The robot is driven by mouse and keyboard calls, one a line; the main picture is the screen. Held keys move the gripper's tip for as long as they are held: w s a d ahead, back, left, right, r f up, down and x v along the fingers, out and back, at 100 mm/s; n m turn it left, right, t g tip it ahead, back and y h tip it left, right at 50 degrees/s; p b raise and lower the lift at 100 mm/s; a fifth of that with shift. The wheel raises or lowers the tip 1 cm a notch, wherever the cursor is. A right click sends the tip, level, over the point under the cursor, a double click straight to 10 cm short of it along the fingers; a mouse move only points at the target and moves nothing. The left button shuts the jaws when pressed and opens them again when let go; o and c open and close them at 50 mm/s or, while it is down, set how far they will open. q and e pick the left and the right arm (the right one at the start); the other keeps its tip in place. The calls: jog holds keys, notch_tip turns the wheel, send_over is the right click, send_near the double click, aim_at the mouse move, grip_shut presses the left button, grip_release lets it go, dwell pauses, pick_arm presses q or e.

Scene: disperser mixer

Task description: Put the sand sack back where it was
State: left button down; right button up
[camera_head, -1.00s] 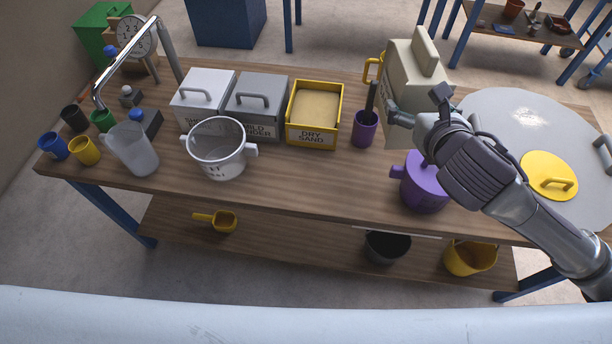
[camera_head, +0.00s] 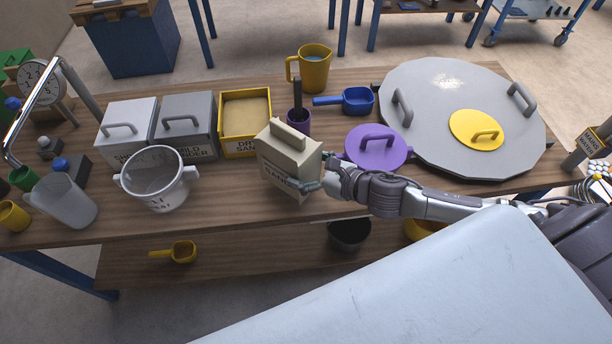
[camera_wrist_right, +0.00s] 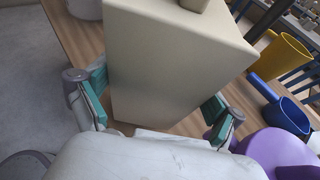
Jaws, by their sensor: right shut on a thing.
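The sand sack (camera_head: 287,168) is a beige block with a handle on top and a dark label on its front. In the right wrist view the sack (camera_wrist_right: 170,65) stands between the teal-padded fingers of the right gripper (camera_wrist_right: 160,112). Whether its bottom touches the table I cannot tell. My left gripper is not in view.
A purple lidded pot (camera_head: 376,145) is right of the sack, with a large grey round lid (camera_head: 430,90) beyond. A purple cup (camera_head: 299,123), blue scoop (camera_head: 357,101) and yellow jug (camera_head: 314,68) stand behind. A white pot (camera_head: 155,182) is left. Bare tabletop lies between white pot and sack.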

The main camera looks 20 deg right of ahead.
aim_at(314, 180)
notch_tip(314, 180, down, 3)
jog(key=shift+f, duration=0.1)
jog(key=shift+f, duration=0.2)
jog(key=o, duration=1.3)
jog(key=shift+o, duration=0.2)
jog(key=shift+r, duration=0.1)
